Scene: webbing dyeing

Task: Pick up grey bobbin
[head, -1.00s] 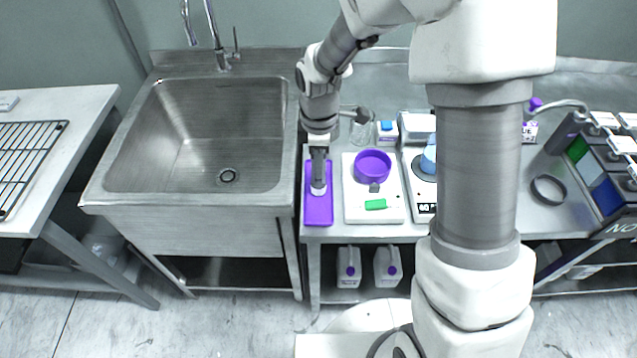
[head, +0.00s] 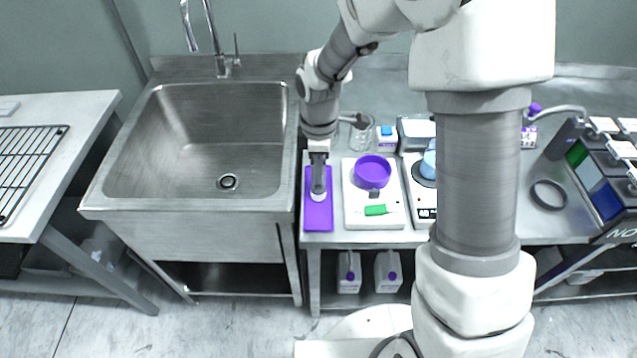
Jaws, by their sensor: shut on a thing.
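My gripper (head: 318,187) hangs over the purple tray (head: 319,217) on the counter just right of the sink, pointing down. It is shut on a small, pale grey piece at its tips, which I take to be the grey bobbin (head: 318,197). The fingers hide most of the bobbin. I cannot tell whether it touches the tray or is just above it.
Right of the tray stands a white scale (head: 360,216) with a purple bowl (head: 372,172) and a green piece (head: 375,210). Behind is a glass beaker (head: 362,134). The steel sink (head: 195,140) is empty. My arm hides part of the counter.

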